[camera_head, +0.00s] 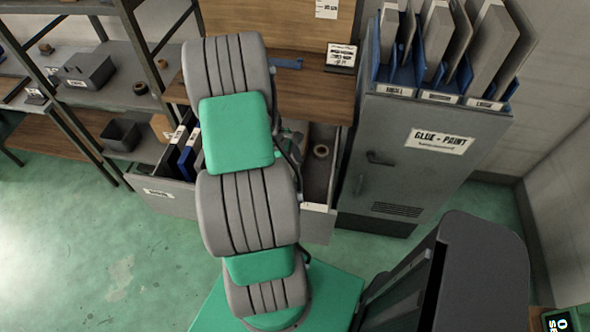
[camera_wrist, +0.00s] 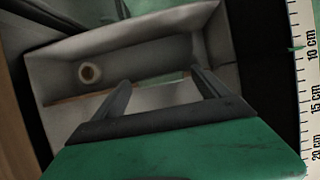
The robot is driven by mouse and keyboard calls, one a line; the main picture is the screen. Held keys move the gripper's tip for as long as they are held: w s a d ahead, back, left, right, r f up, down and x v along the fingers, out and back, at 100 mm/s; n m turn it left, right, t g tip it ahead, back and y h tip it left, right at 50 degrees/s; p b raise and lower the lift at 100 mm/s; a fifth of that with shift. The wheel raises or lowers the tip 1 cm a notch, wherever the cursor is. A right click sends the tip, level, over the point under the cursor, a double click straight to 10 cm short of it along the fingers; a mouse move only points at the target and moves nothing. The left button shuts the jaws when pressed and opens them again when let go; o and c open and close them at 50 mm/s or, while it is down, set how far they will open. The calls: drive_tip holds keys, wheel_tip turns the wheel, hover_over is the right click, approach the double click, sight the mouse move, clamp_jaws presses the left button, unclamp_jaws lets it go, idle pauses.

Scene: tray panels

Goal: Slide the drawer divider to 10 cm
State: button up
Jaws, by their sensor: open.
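The open drawer (camera_head: 165,200) is under the workbench, mostly covered by my arm in the head view. In the wrist view its grey inside (camera_wrist: 60,60) lies below my gripper (camera_wrist: 162,88). A paper scale (camera_wrist: 308,100) marked 10, 15 and 20 cm runs along the right side. A small green tip (camera_wrist: 297,48) shows by the 10 cm mark; I cannot tell what it belongs to.
A tape-like ring (camera_wrist: 90,73) lies in the drawer. Blue upright pieces (camera_head: 188,155) stand at the drawer's left. A grey glue and paint cabinet (camera_head: 400,150) stands close on the right. Shelves (camera_head: 100,90) are on the left. Green floor is open in front left.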

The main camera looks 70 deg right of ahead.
drive_tip(key=v, duration=0.7)
drive_tip(key=shift+r, duration=0.15)
drive_tip(key=shift+w, duration=0.1)
